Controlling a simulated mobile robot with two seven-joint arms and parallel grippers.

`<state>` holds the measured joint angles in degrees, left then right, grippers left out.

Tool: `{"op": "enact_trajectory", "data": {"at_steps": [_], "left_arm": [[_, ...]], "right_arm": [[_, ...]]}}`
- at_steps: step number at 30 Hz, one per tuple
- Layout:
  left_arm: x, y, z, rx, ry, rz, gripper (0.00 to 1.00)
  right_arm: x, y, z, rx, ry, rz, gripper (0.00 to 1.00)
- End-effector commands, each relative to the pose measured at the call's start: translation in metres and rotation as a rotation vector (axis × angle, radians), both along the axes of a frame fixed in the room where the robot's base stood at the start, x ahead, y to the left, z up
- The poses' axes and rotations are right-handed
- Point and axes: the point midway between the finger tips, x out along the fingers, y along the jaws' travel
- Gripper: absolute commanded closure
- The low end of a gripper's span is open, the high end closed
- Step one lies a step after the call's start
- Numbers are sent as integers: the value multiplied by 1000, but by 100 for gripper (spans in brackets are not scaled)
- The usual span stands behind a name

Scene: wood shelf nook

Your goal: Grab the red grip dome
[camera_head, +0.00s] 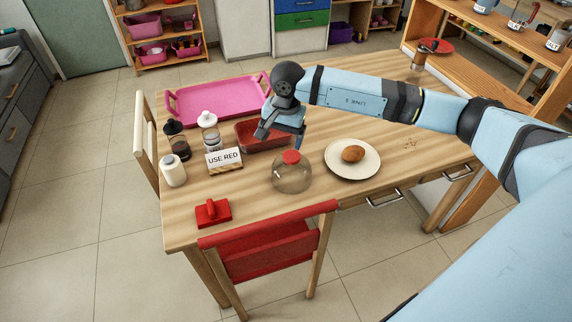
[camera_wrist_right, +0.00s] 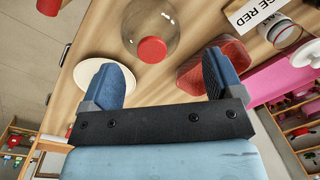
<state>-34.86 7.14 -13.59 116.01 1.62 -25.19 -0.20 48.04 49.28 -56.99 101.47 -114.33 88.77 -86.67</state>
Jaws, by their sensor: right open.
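The clear glass dome (camera_head: 291,179) with a round red grip (camera_head: 291,157) on top stands on the wooden table, left of the white plate. In the right wrist view the dome (camera_wrist_right: 150,20) and its red grip (camera_wrist_right: 152,49) lie beyond the fingertips, roughly between their lines. My right gripper (camera_head: 284,136) is open and empty above the table, behind and above the dome, near the red tray. In the right wrist view its two blue fingers (camera_wrist_right: 162,72) are wide apart, with nothing between them. My left gripper is not in view.
A white plate (camera_head: 335,172) with a brown roll (camera_head: 353,154) is right of the dome. A "USE RED" sign (camera_head: 224,160), red tray (camera_head: 252,141), pink tray (camera_head: 218,102), white jar (camera_head: 173,171) and red handled block (camera_head: 213,213) are left. A red chair (camera_head: 268,255) stands in front.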

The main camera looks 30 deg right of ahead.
Motion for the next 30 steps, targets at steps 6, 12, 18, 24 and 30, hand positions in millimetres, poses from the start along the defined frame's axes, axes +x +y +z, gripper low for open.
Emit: {"op": "enact_trajectory", "data": {"at_steps": [6,12,18,24,30], "left_arm": [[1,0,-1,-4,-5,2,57],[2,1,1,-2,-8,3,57],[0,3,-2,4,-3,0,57],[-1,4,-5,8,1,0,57],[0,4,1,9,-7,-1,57]], "right_arm": [[13,-41,6,-171,-30,40,14],[16,-45,-31,-173,-29,40,14],[18,-47,-62,-170,-30,39,14],[19,-47,-73,-170,-33,40,14],[15,-46,-96,-169,-29,40,14]]}}
